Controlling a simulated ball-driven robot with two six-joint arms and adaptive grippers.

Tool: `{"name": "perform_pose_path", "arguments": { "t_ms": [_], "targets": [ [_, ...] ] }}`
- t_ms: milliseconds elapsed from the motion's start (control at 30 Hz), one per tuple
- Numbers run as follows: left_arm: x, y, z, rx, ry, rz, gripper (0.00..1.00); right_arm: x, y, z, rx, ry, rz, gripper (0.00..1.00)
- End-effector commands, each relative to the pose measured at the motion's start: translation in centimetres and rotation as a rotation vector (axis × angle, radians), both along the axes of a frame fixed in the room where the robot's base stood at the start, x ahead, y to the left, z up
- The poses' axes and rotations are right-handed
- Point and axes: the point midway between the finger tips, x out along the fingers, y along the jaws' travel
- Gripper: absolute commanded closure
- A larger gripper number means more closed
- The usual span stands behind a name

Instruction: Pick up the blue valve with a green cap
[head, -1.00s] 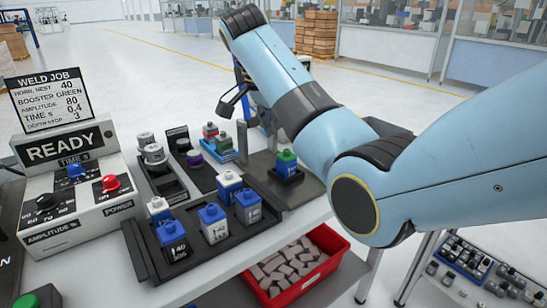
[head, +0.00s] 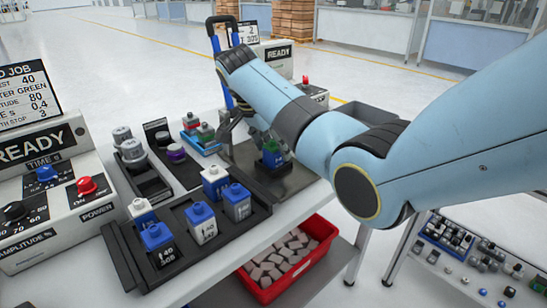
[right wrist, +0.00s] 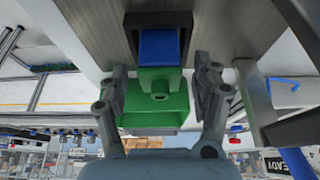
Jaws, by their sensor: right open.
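The blue valve with a green cap (head: 273,156) stands upright in a dark fixture on a grey plate at the right end of the workbench. My right gripper (head: 250,124) is at its cap, and my arm partly covers that area. In the right wrist view, the green cap (right wrist: 160,102) lies between the spread fingers of my right gripper (right wrist: 162,82), with the blue body (right wrist: 159,50) beyond it. Gaps show on both sides, so the gripper is open and not holding it. My left gripper is not in view.
A black tray (head: 118,250) holds several blue-topped white or blue valves. Grey parts (head: 131,149) and a small blue tray (head: 203,147) with capped parts stand behind. A control box (head: 70,190) is at left. A red bin (head: 318,262) sits below the bench edge.

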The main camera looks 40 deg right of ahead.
Motion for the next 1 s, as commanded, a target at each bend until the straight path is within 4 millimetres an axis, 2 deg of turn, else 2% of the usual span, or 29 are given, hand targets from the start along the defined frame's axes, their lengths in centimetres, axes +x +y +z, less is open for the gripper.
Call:
{"name": "perform_pose_path", "arguments": {
  "t_ms": [267,367,733,1000],
  "targets": [
    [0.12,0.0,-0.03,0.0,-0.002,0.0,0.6,0.04,-0.21,-0.62,0.001,-0.001,0.0,0.35],
    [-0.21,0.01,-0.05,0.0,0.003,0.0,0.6,0.04,-0.21,-0.61,0.001,-0.001,0.0,0.45],
    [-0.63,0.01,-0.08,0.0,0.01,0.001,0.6,0.04,-0.19,-0.57,0.001,-0.002,0.001,0.93],
    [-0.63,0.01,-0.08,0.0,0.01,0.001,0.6,0.06,-0.19,-0.45,0.001,-0.002,0.001,0.96]
  ]
}}
